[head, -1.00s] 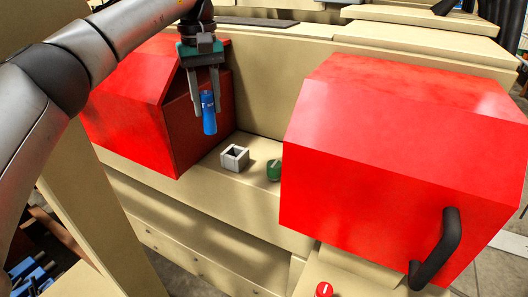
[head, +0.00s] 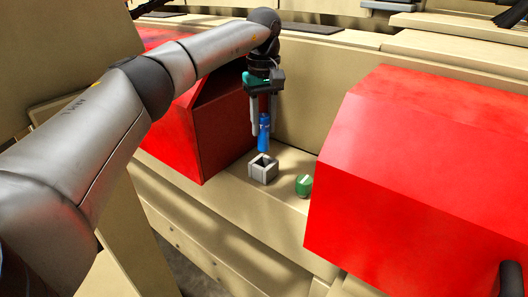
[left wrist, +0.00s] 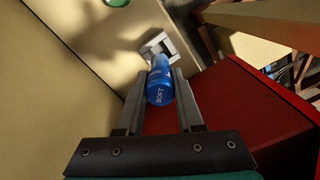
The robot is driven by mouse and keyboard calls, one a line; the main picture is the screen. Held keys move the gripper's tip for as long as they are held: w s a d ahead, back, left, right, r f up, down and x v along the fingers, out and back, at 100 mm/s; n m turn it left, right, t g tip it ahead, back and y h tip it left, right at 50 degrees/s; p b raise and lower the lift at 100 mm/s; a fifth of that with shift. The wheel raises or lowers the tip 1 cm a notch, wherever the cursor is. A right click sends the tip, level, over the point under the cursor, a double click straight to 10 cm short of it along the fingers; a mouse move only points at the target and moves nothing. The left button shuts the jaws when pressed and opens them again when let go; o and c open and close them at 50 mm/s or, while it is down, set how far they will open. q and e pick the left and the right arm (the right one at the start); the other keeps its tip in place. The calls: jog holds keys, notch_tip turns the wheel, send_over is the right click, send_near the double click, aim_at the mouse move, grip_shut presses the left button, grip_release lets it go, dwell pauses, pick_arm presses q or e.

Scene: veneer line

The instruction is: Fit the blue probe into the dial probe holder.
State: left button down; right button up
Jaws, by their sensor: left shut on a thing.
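The blue probe (head: 264,135) hangs upright between the fingers of my left gripper (head: 264,129), which is shut on it. The dial probe holder (head: 263,175), a small grey square socket with an open top, stands on the beige ledge just below the probe. The probe's lower end appears just above the holder's opening; whether it touches the rim is unclear. In the left wrist view, the probe (left wrist: 160,88) points toward the holder (left wrist: 172,44) and partly covers it. My right gripper is not in view.
A green round object (head: 304,185) sits on the ledge (head: 285,203) right of the holder. Red housings stand on both sides, the left one (head: 215,130) close to my gripper and the right one (head: 400,170) farther off. A beige wall rises behind.

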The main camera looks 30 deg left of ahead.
aim_at(264, 150)
pick_arm(q)
jog(key=shift+f, duration=3.8)
jog(key=c, duration=0.5)
grip_release()
jog(key=shift+f, duration=0.15)
jog(key=shift+c, duration=0.2)
notch_tip(264, 150, up, 12)
jog(key=shift+r, duration=0.2)
